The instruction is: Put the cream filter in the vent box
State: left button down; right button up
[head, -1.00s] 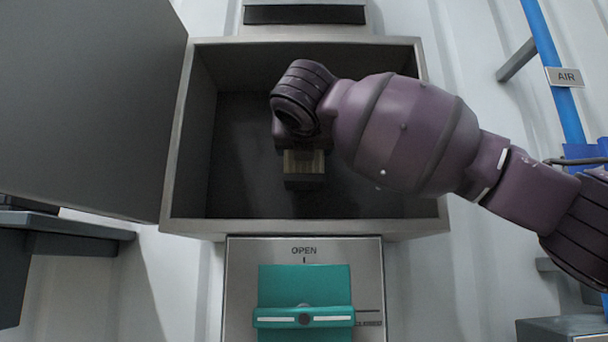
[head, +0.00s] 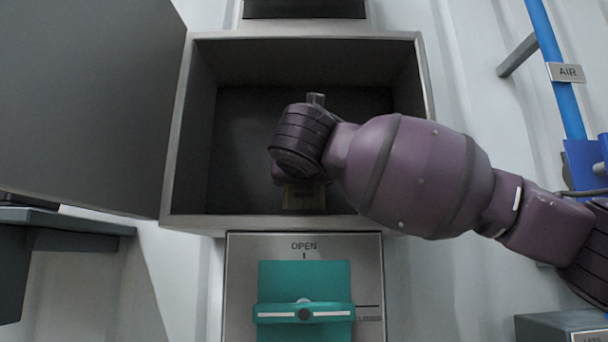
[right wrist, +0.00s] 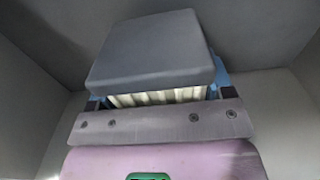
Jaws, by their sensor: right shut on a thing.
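The vent box (head: 190,130) is open and its dark inside faces me in the head view. My right arm reaches into it from the right. My right gripper (right wrist: 157,99) is shut on the cream filter (right wrist: 160,97), which shows cream pleats under a dark grey end cap in the right wrist view. In the head view a small tan part of the filter (head: 304,197) shows below my wrist, near the box's lower edge. My wrist hides the rest of it and the fingertips. I cannot tell whether the filter touches the box floor. My left gripper is out of view.
A grey door (head: 80,100) stands open at the left. Below the box is a panel marked OPEN with a teal handle (head: 304,313). A blue pipe (head: 555,80) with an AIR tag runs at the right. A grey box (head: 565,327) is at the lower right.

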jog(key=shift+f, duration=0.15)
jog(key=o, duration=1)
jog(key=shift+r, duration=0.25)
jog(key=shift+s+f, duration=0.1)
jog(key=shift+s, duration=0.2)
pick_arm(q)
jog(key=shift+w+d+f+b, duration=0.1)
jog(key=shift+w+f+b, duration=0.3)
jog(key=shift+b, duration=0.4)
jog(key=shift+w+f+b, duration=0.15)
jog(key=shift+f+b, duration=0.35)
jog(key=shift+b, duration=0.25)
pick_arm(e)
jog(key=s, duration=1.1)
jog(key=shift+s, duration=0.2)
